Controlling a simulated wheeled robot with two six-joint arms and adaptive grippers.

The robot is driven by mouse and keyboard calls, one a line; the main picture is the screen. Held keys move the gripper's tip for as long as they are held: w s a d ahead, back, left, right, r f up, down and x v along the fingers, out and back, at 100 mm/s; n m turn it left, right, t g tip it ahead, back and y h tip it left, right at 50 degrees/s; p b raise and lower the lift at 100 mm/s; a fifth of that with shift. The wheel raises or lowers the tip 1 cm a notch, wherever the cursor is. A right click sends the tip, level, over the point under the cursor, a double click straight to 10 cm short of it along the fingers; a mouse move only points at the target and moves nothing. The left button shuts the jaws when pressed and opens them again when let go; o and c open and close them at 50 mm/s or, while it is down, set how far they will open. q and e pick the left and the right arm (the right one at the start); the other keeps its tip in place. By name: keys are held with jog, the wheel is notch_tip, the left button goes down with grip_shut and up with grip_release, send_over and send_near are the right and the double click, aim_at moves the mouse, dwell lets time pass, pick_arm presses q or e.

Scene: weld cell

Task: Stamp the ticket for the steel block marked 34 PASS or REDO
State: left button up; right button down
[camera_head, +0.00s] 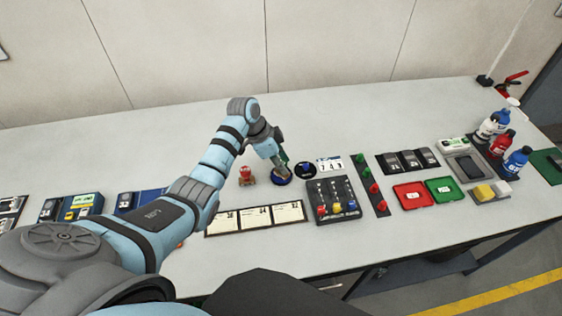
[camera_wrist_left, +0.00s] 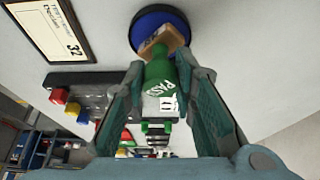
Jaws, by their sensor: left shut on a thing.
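My left gripper (camera_head: 275,160) is shut on a green stamp (camera_wrist_left: 160,80) with a white PASS label. The stamp's wooden foot (camera_wrist_left: 163,40) is at the round blue ink pad (camera_wrist_left: 145,17); I cannot tell if it presses on it. The pad (camera_head: 282,181) also shows under my gripper in the head view. A red stamp (camera_head: 246,175) stands just left of it. Three framed tickets lie in front: a left one (camera_head: 223,222), a middle one (camera_head: 256,217) and a right one (camera_head: 289,212). The right ticket (camera_wrist_left: 48,25) reads 32 in the wrist view. No block marked 34 is legible.
A dark rack with coloured knobs (camera_head: 334,213) stands right of the tickets. Beyond it are a red tray (camera_head: 411,204), a green tray (camera_head: 445,196) and several bottles (camera_head: 503,143). Blue holders (camera_head: 68,209) stand at the left. The table behind the pad is clear.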

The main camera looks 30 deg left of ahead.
pick_arm(q)
jog(key=shift+s, duration=0.1)
notch_tip(320, 180, up, 5)
jog(key=p, duration=0.6)
jog(key=shift+r, duration=0.2)
jog(key=shift+r+b, duration=0.25)
jog(key=shift+b, duration=0.1)
jog(key=shift+r, duration=0.5)
